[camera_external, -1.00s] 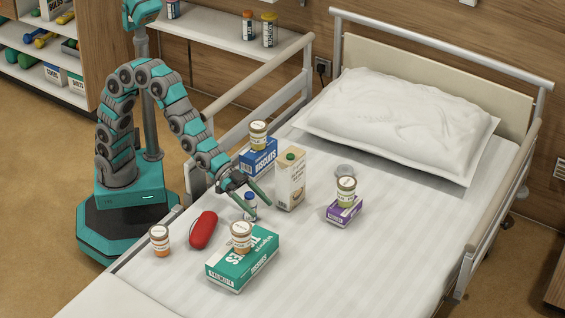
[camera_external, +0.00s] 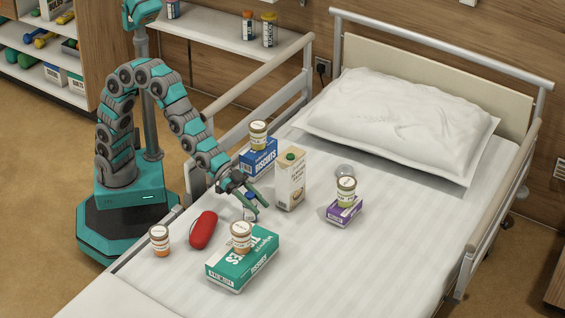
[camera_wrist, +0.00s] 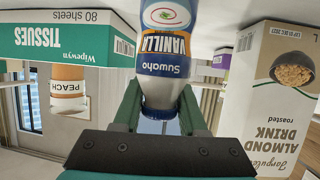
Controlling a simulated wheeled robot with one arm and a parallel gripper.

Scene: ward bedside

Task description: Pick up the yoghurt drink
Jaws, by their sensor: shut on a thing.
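The yoghurt drink is a small white and blue bottle (camera_external: 250,213) standing on the bed, with a blue cap. In the wrist view the bottle (camera_wrist: 166,55) appears upside down, with the words Suwaho and Vanilla on its blue label. My gripper (camera_external: 254,203) is shut on the bottle near its cap end. In the wrist view the green fingers (camera_wrist: 160,112) sit on either side of its narrow end. The external view shows no clear gap between bottle and sheet.
An almond drink carton (camera_external: 290,182) stands close to the right. A green tissue box (camera_external: 258,262) with a jar (camera_external: 241,237) on top is in front. A red case (camera_external: 203,230) lies to the left. A blue biscuit box (camera_external: 257,160) is behind. Free sheet lies at right.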

